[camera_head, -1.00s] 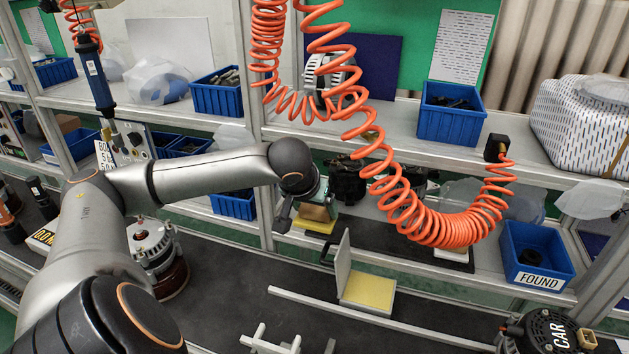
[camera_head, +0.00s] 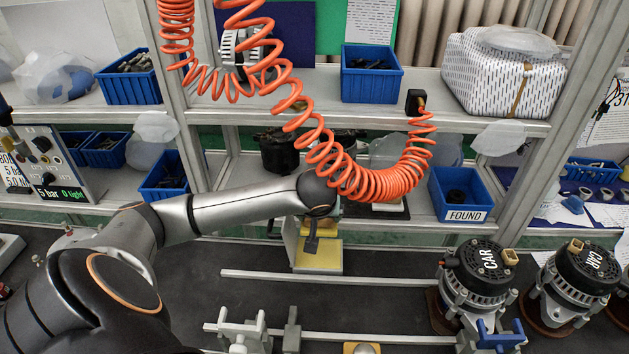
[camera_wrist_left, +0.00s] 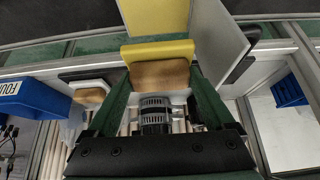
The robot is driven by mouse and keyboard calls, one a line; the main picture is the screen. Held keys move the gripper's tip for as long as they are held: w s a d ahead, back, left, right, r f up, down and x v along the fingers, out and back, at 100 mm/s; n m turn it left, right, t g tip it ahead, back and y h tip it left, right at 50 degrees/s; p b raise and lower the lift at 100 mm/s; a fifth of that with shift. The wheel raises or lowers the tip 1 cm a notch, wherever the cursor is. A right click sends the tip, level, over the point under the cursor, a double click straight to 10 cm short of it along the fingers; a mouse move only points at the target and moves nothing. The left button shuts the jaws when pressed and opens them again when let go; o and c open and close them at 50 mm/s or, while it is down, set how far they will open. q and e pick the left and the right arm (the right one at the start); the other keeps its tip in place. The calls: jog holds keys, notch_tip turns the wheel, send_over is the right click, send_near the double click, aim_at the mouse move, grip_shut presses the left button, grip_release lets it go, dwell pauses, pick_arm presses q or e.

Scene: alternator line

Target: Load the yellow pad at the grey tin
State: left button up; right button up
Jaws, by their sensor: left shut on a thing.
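The yellow pad (camera_wrist_left: 157,50) has a tan wooden back, and my left gripper (camera_wrist_left: 160,74) is shut on that back. In the head view my left gripper (camera_head: 318,226) points down at the grey tin (camera_head: 290,238) on the dark bench. The tin stands open, with its lid upright at the left and a yellowish surface inside. I cannot tell whether pad and tin touch. My right gripper is not in view.
An orange coiled hose (camera_head: 395,180) hangs near my left wrist. Pale rails (camera_head: 320,277) lie in front of the tin. Alternators (camera_head: 478,272) stand at the right. A blue FOUND bin (camera_head: 460,196) is on the shelf behind. Dark bench left of the tin is clear.

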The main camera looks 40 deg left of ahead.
pick_arm(q)
notch_tip(320, 180, down, 3)
jog(key=shift+r, duration=0.1)
notch_tip(320, 180, down, 6)
jog(key=b, duration=0.8)
jog(key=shift+r, duration=0.1)
jog(key=shift+f, duration=0.55)
dwell(0.7)
jog(key=shift+s+d+f+p, duration=0.1)
jog(key=shift+s+f+p, duration=0.1)
jog(key=shift+f+p, duration=0.1)
dwell(2.1)
jog(key=shift+r, duration=0.1)
jog(key=shift+r, duration=0.1)
notch_tip(320, 180, up, 7)
jog(key=p, duration=0.8)
jog(key=shift+w+r, duration=0.1)
jog(key=shift+w, duration=0.05)
